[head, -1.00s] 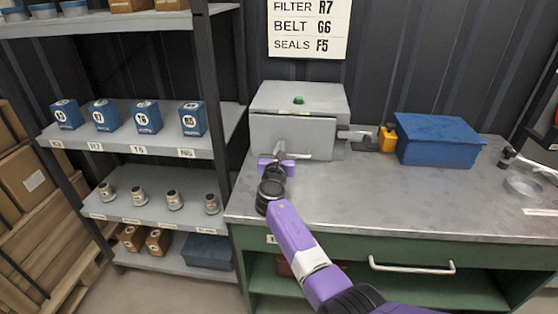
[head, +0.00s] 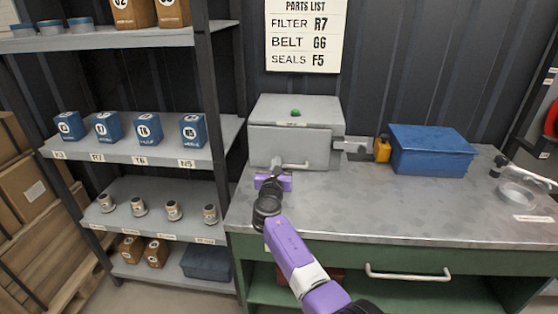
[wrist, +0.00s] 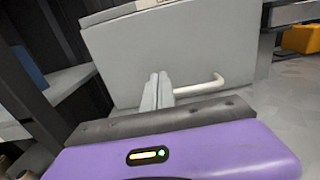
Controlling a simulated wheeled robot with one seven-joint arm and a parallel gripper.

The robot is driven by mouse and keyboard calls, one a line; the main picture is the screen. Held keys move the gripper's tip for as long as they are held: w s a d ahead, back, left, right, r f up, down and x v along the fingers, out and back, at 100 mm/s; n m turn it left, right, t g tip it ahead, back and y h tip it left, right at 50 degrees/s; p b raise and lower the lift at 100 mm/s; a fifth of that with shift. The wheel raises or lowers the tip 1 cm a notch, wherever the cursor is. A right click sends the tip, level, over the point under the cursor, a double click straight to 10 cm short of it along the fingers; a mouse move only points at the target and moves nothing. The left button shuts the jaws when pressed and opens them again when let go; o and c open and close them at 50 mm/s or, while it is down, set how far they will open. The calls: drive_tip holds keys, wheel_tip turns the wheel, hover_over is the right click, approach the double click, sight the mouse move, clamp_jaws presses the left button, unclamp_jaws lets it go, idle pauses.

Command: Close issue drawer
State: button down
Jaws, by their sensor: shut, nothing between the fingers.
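A grey metal box (head: 318,108) with a green button on top stands at the back left of the workbench. Its front panel (head: 285,143) has a white bar handle (head: 297,166) low down. In the wrist view, the front panel (wrist: 170,50) fills the upper middle, with the handle (wrist: 205,86) below. I cannot tell how far the panel stands out from the box. My gripper (head: 278,168) is shut and empty in front of the panel, at the handle's left end. In the wrist view, its fingertips (wrist: 157,90) overlap the panel's lower part; contact is unclear.
A blue bin (head: 432,150) and a yellow object (head: 382,149) are right of the box. The green workbench (head: 345,255) has a long handle (head: 410,273) on its front. Shelves (head: 150,210) with small parts stand at left. The bench top's middle (head: 370,205) is clear.

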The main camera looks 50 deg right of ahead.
drive_tip(key=p+v, duration=0.1)
drive_tip(key=v, duration=0.9)
drive_tip(key=shift+s+a, duration=0.25)
drive_tip(key=shift+a, duration=0.1)
